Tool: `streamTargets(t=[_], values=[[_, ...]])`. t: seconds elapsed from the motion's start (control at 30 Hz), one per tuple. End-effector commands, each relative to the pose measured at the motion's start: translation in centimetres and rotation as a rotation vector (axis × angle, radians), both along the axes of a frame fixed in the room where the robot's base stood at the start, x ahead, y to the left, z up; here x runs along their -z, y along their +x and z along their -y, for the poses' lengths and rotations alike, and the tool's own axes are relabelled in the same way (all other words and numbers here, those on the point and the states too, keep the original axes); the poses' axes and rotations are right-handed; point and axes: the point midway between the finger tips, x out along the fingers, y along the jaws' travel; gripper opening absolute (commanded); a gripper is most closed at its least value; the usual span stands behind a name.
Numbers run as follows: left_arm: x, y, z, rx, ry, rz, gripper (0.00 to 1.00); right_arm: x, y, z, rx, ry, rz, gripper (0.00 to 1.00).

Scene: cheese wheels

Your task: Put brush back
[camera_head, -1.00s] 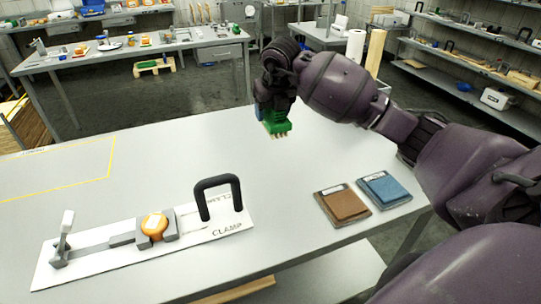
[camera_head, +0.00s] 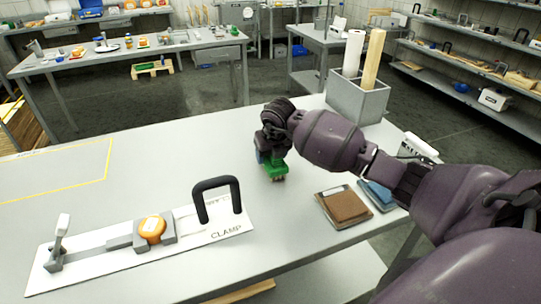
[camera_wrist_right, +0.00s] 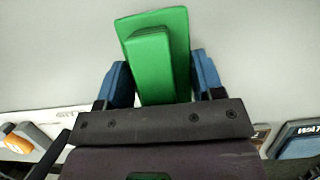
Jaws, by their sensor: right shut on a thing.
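The green brush (camera_head: 274,167) points bristles-down over the bare middle of the grey table (camera_head: 120,165), close to its surface. I cannot tell whether the bristles touch the table. My right gripper (camera_head: 266,155) is shut on the brush from above. In the right wrist view the brush's green body (camera_wrist_right: 172,50) sits between the two blue fingers of the right gripper (camera_wrist_right: 160,82). My left gripper is not in view.
A white clamp board (camera_head: 85,262) with a black handle and an orange piece lies front left. A brown pad (camera_head: 344,205) and a blue pad (camera_head: 378,195) lie right. A yellow outline marks free room at left.

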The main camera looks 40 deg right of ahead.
Motion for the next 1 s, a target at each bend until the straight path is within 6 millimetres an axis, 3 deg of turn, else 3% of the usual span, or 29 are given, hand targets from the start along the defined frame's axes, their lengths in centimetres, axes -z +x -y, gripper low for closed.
streamTargets(t=[0.4,0.43,0.57,0.87,1.0], values=[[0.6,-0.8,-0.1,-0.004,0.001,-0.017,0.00,0.6,0.0,0.0,0.000,0.000,0.001,0.39],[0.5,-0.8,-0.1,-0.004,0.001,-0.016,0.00,0.6,0.0,0.0,0.000,0.000,0.001,0.66],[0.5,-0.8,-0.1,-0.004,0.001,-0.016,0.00,0.6,0.0,0.0,0.000,0.000,0.001,0.86],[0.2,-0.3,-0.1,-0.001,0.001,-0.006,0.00,0.4,0.0,0.0,0.000,0.001,0.001,0.87],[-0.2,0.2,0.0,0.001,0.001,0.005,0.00,-0.6,-0.2,0.0,0.000,-0.001,0.004,0.87]])
